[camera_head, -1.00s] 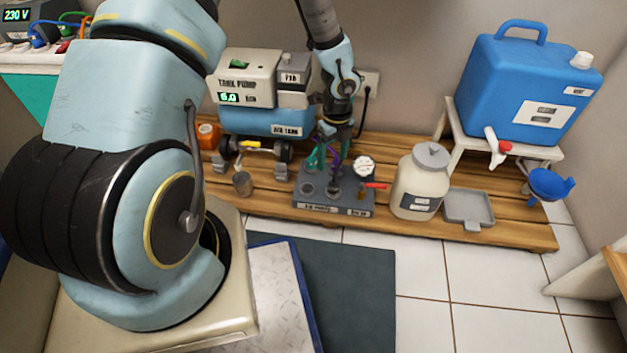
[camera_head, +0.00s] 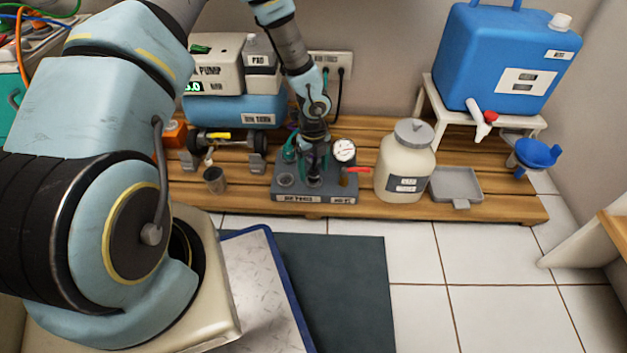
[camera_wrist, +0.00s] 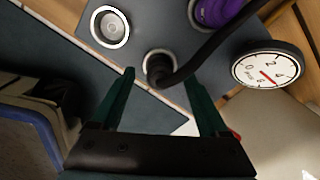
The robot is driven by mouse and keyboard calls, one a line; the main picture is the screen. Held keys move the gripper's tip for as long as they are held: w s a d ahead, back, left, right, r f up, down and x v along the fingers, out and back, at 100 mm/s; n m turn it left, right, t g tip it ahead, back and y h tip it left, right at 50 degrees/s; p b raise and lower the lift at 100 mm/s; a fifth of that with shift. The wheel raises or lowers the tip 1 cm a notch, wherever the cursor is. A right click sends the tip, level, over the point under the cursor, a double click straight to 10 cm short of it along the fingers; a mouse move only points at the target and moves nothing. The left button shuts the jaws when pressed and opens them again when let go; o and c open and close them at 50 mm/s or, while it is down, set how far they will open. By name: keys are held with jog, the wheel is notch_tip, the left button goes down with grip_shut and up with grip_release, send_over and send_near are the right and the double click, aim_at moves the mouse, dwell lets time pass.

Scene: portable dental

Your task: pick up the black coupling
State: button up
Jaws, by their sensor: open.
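The black coupling (camera_wrist: 158,68) sits at a round port in the grey block, with a black hose curving from it to the upper right in the wrist view. My gripper (camera_wrist: 160,82) is open, with one dark green finger on each side of the coupling in the picture. I cannot tell whether either finger touches it. The grey port block (camera_head: 290,197) stands on the wooden platform in the head view. My gripper (camera_head: 314,165) is just above this block there, and the coupling is hard to make out.
A gauge (camera_wrist: 267,69), an empty port (camera_wrist: 110,27) and a purple part (camera_wrist: 215,10) are close around my gripper. A cream jar (camera_head: 404,165) and grey tray (camera_head: 456,186) stand to the right. The pump unit (camera_head: 235,110) is behind, left.

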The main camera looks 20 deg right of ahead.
notch_tip(320, 180, down, 2)
jog(key=shift+f+b, duration=0.1)
jog(key=shift+b, duration=0.2)
grip_shut()
dwell(0.4)
